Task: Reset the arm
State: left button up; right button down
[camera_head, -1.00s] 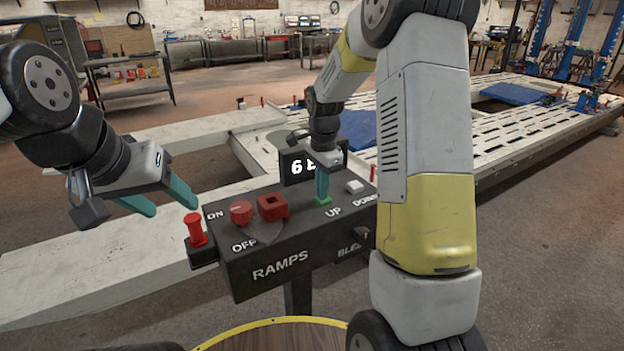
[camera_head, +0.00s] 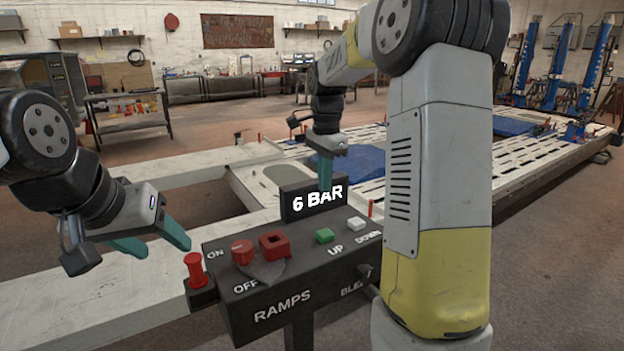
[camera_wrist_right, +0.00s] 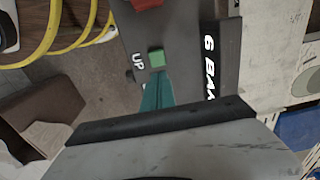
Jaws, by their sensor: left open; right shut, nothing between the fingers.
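My right gripper (camera_head: 326,188) is shut and empty. Its teal fingertips hang above the control box (camera_head: 272,318), in front of the "6 BAR" display (camera_head: 311,200) in the head view. The green UP button (camera_head: 324,236) is uncovered in the head view, nearer to me than the fingertips. In the right wrist view the green button (camera_wrist_right: 156,58) shows just beyond the teal fingers (camera_wrist_right: 157,88). My left gripper (camera_head: 160,240) is open and empty, in the air to the left of the box.
The box carries a red knob (camera_head: 242,251), a red square switch (camera_head: 273,243), a white DOWN button (camera_head: 356,223) and a red plunger (camera_head: 194,270) at its left end. Behind it lies the pale frame bench (camera_head: 200,161). A shelf table (camera_head: 127,112) stands at the back left.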

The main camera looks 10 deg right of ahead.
jog(key=shift+r, duration=0.3)
jog(key=s+a+r+n+t, duration=0.1)
jog(key=s+n+t, duration=0.1)
jog(key=s+n, duration=0.3)
jog(key=s+a+r+n+t+y, duration=0.1)
jog(key=s+n, duration=0.3)
jog(key=s, duration=0.7)
jog(key=s+a+r+n+t+y, duration=0.1)
jog(key=s+n+t, duration=0.2)
jog(key=s+n, duration=0.2)
jog(key=s, duration=0.3)
jog(key=shift+s+a+n, duration=0.25)
jog(key=shift+a+n, duration=0.05)
jog(key=shift+a, duration=0.05)
